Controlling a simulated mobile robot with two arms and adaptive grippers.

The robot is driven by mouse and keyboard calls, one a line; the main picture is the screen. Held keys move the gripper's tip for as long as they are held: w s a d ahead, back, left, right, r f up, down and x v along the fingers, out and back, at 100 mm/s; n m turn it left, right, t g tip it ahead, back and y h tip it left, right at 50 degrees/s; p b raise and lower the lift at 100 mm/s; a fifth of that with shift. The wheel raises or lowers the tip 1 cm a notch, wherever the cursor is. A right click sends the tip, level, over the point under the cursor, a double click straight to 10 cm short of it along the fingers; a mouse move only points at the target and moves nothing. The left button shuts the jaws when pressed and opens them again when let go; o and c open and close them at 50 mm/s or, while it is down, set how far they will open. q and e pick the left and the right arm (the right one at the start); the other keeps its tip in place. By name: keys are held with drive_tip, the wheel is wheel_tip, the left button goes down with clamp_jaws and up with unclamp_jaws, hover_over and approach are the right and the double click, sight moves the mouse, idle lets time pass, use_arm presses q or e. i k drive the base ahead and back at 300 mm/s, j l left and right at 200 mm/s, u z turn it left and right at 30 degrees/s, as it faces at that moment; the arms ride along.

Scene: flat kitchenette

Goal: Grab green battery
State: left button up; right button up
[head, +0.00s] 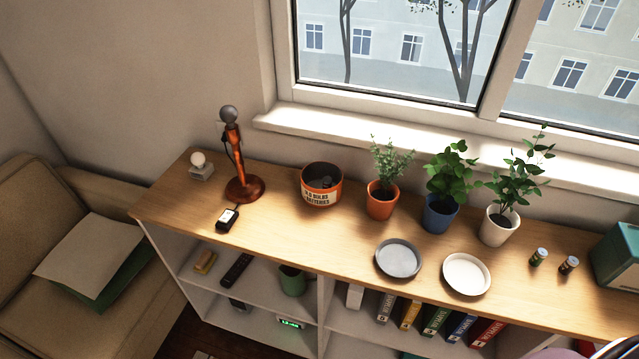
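Two small upright cylinders that look like batteries stand on the right part of the wooden shelf top (335,240). The left one (538,257) looks dark green with a pale top, so it appears to be the green battery. The other battery (568,265) is darker and brownish, just to its right and a little nearer, with a small gap between them. Both stand free on the wood. Neither of my grippers shows in the head view.
A teal box (616,256) stands right of the batteries. A white plant pot (499,226) and a white saucer (466,274) are to their left. A container (321,187) labelled for bulbs and batteries, an orange lamp (238,165) and a grey saucer (398,259) stand farther left.

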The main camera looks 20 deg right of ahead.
sight(540, 254)
drive_tip(key=z, duration=1.95)
